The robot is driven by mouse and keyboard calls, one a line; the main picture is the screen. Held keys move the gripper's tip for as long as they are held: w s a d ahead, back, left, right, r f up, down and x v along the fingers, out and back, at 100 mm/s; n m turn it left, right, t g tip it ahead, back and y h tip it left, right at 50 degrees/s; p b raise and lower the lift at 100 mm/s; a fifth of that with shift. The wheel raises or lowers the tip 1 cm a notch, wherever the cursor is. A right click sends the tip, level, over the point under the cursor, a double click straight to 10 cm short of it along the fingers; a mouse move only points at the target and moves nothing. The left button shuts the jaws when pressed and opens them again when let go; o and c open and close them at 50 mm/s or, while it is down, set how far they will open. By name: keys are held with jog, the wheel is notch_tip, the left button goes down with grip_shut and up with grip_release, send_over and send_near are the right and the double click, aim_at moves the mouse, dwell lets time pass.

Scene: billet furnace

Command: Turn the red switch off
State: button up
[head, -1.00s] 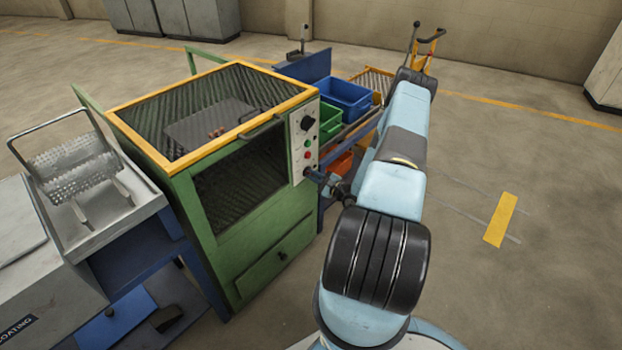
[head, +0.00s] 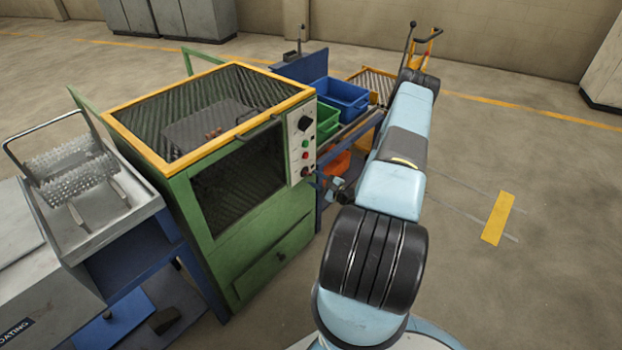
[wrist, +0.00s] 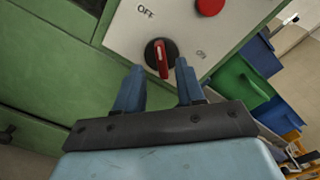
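The red switch (wrist: 161,58) is a red handle on a round black base, low on the furnace's pale control panel (head: 301,145). My gripper (wrist: 157,67) is open. Its two blue fingers point at the panel, one on each side of the switch in the picture, with nothing between them gripped. In the head view my gripper (head: 326,183) is just right of the panel's lower end, with a small gap.
A red button (wrist: 209,5) sits above the switch on the panel. The green furnace (head: 277,222) has a yellow top frame. Blue (head: 343,98) and green bins stand behind the panel. A grey spiked-roller unit (head: 75,178) is at left. Open floor lies to the right.

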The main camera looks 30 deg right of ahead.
jog(key=v, duration=1.1)
jog(key=shift+s, duration=0.1)
jog(key=w+a+r+n+g+y, duration=0.3)
jog(key=a+r+n+g+y, duration=0.1)
jog(key=r, duration=0.5)
jog(key=w+a+r+n+g+y, duration=0.2)
jog(key=a+r+n+g+y, duration=0.15)
jog(key=r, duration=0.65)
jog(key=s+a+r+n+g+h, duration=0.1)
jog(key=s+a+r+n+g, duration=0.2)
jog(key=a+r+n+g, duration=0.7)
jog(key=s+a+r+n+t+h, duration=0.1)
jog(key=s+a+r+t+h, duration=0.1)
jog(key=s+r, duration=0.5)
jog(key=s+a+r+n+t+h, duration=0.2)
jog(key=s+a+r+h, duration=0.2)
jog(key=r, duration=0.8)
jog(key=s+a+r+n+t+h, duration=0.2)
jog(key=s+r+h, duration=0.4)
jog(key=s+r, duration=0.3)
jog(key=shift+s+a+r+h, duration=0.4)
jog(key=shift+s+a, duration=0.4)
jog(key=shift+s, duration=0.7)
